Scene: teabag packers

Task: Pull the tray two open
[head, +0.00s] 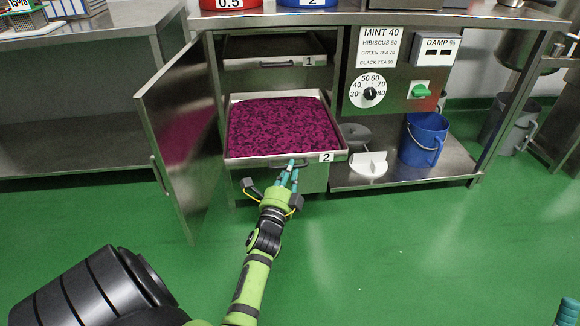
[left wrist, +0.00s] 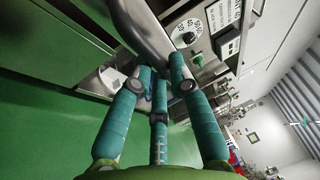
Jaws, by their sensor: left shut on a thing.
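Tray two (head: 336,157), marked with a "2" label, sticks out of the cabinet, filled with dark purple-red leaves. Its front handle (head: 272,163) is a dark bar below the rim. My left gripper (head: 290,174) is shut on this handle, its teal fingers at the tray's front. The left wrist view shows the left gripper's fingers (left wrist: 160,85) against the grey handle bar (left wrist: 143,32). Tray one (head: 240,64) sits above, inside the cabinet. Only a teal tip of my right gripper (head: 568,312) shows at the lower right corner; its jaw state is unclear.
The cabinet door (head: 185,125) stands open to the left of tray two. A blue bucket (head: 424,140) and a white scoop-like item (head: 368,165) are on the lower shelf to the right. The green floor (head: 400,240) in front is clear.

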